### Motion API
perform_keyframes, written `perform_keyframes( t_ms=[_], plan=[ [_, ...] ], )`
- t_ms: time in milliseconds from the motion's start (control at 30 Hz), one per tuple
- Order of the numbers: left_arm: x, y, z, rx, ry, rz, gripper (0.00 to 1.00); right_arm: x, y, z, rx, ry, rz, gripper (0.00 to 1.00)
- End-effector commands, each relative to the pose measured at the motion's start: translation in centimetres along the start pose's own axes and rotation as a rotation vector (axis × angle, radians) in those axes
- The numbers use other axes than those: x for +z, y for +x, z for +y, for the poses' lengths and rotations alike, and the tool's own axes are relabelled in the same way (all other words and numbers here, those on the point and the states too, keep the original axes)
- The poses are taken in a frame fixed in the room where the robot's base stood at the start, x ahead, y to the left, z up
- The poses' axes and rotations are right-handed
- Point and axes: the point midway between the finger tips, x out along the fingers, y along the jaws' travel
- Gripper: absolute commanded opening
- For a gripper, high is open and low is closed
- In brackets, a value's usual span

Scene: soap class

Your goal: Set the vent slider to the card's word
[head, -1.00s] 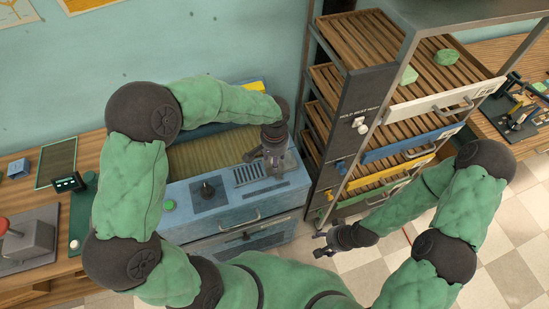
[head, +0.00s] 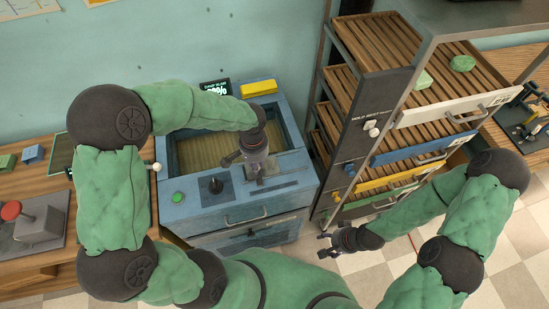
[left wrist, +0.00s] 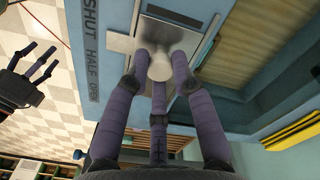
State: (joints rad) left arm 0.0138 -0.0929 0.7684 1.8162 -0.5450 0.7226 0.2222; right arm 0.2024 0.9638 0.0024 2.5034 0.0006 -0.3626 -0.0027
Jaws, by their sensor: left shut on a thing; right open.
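The vent slider's pale knob (left wrist: 160,68) and its metal plate (left wrist: 122,42) show in the left wrist view. Beside them is a scale (left wrist: 90,55) reading SHUT, HALF, OPEN. My left gripper (head: 245,168) is over the vent at the blue cabinet's front right, with its fingers closed around the knob. The fingers also show in the left wrist view (left wrist: 160,75). I cannot tell exactly which word the knob lines up with. My right gripper (head: 326,244) is open and empty, low in front of the rack. I make out no card with a readable word.
The blue cabinet (head: 215,213) has a black knob (head: 215,186), a green button (head: 178,197) and a lit display (head: 216,88). A yellow block (head: 259,88) lies on its back edge. A slatted drying rack (head: 372,115) stands close on the right.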

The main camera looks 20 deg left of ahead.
Motion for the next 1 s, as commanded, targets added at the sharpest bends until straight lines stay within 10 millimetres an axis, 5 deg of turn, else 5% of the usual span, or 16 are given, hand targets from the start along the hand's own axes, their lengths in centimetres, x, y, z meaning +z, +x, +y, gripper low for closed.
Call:
perform_keyframes(
  t_ms=[467,500,567,1000],
  plan=[
    [1.6,0.0,-1.6,-0.002,0.001,-0.002,0.00,0.0,-0.1,0.0,0.000,0.000,0.000,0.62],
    [1.6,0.0,-1.6,-0.003,0.001,-0.002,0.30,0.0,-0.1,0.0,0.000,0.000,0.000,0.62],
    [1.6,0.0,-1.6,-0.003,0.001,-0.002,0.47,0.0,-0.1,0.0,0.000,0.000,0.000,0.62],
    [1.4,-0.6,-1.5,-0.001,0.000,0.003,0.49,0.0,-0.1,0.0,0.000,0.000,0.000,0.62]
  ],
)
